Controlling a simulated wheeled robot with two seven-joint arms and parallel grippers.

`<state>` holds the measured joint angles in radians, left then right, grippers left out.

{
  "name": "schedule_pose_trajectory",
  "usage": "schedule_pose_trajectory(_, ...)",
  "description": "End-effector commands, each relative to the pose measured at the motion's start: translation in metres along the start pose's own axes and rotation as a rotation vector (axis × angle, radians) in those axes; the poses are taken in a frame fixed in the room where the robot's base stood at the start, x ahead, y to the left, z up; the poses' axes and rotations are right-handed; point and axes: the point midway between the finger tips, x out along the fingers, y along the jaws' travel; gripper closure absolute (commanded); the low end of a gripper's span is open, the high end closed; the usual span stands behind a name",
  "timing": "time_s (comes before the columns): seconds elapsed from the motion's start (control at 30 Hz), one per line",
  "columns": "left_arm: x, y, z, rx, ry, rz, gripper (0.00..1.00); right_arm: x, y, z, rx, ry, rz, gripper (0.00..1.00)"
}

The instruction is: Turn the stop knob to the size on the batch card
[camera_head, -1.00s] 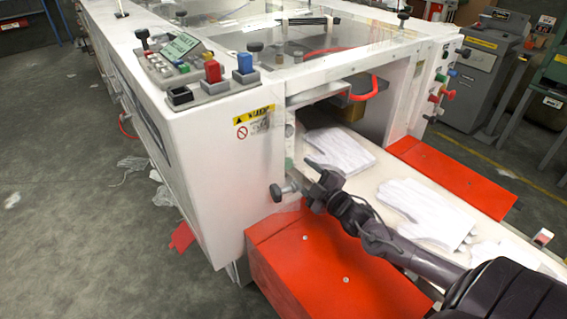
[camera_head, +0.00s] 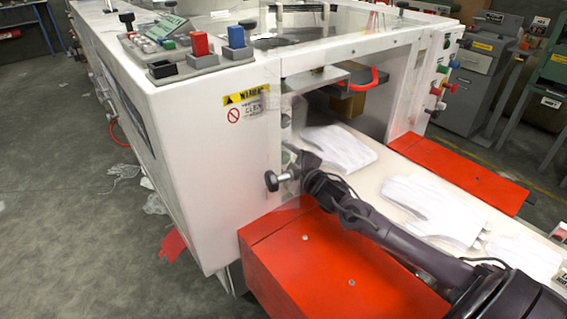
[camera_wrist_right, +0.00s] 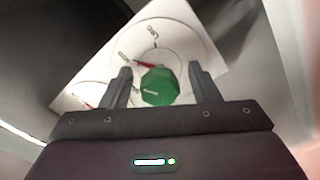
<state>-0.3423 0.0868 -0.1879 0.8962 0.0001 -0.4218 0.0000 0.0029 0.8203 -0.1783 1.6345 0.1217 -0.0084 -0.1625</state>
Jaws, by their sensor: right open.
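In the right wrist view, a green faceted knob (camera_wrist_right: 160,88) sits on a white dial plate (camera_wrist_right: 190,40). My right gripper (camera_wrist_right: 159,68) is open, with one finger on each side of the knob; contact cannot be told. In the head view my right gripper (camera_head: 304,166) is at the machine's inner wall and mostly hides the knob. My left gripper is out of view.
A black clamp knob (camera_head: 271,181) sticks out just left of the right gripper. White gloves (camera_head: 425,205) lie on the conveyor under my arm. Red covers (camera_head: 300,260) flank the belt. A second dial (camera_wrist_right: 88,95) partly shows at left in the wrist view.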

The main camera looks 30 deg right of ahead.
Motion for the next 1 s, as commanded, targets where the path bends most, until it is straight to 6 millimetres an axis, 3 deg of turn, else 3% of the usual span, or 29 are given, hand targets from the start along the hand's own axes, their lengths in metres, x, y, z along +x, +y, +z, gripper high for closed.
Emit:
schedule_pose_trajectory(0.3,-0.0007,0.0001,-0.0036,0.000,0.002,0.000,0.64,0.0018,0.0005,-0.0003,0.000,0.000,0.000,0.45)
schedule_pose_trajectory(0.63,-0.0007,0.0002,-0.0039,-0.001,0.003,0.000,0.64,0.0016,0.0004,-0.0003,0.000,0.000,0.001,0.88)
schedule_pose_trajectory(1.0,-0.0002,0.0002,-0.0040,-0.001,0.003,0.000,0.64,0.0017,0.0003,-0.0001,-0.058,0.000,0.000,0.89)
